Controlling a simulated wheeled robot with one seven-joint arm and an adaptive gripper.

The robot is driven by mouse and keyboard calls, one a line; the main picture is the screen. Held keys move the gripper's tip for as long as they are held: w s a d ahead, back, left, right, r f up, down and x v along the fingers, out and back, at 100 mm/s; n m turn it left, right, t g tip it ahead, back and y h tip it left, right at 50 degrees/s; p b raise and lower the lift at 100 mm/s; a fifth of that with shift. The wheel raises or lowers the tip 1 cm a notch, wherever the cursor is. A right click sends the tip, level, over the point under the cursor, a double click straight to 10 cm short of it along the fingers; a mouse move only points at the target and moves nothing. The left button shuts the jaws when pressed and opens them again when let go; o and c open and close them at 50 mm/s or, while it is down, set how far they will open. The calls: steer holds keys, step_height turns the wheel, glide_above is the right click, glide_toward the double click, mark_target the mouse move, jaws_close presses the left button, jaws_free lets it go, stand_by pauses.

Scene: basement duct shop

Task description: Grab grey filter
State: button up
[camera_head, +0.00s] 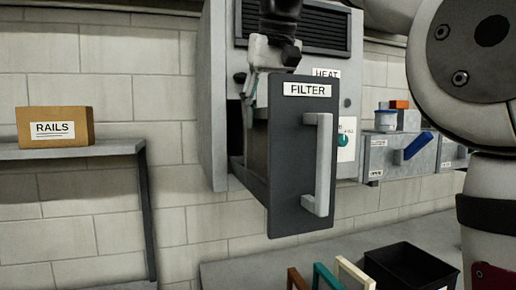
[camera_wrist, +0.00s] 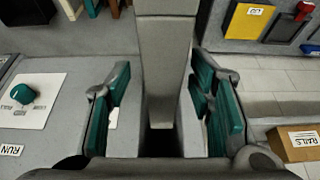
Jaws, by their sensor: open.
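The drawer (camera_head: 290,160) labelled FILTER stands pulled out of the grey wall unit (camera_head: 212,90), with a pale grey handle (camera_head: 322,165) on its front. Behind the front panel, a grey-brown slab (camera_head: 257,148) shows in the drawer; it looks like the grey filter, mostly hidden. My gripper (camera_head: 253,88) points down over the drawer, just behind its front panel. In the wrist view my gripper (camera_wrist: 162,85) is open, its teal-padded fingers on either side of a long grey piece (camera_wrist: 165,65). I cannot tell whether this is the filter or part of the drawer.
A RAILS box (camera_head: 55,127) sits on the left shelf (camera_head: 110,148). A grey box with a blue handle (camera_head: 395,155) is right of the unit.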

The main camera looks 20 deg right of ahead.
mark_target(261, 136)
steer(key=shift+p+x, duration=0.9)
steer(key=shift+x, duration=1.65)
steer(key=shift+a+f, duration=0.1)
steer(key=shift+f, duration=0.1)
steer(key=shift+c, duration=0.5)
jaws_close()
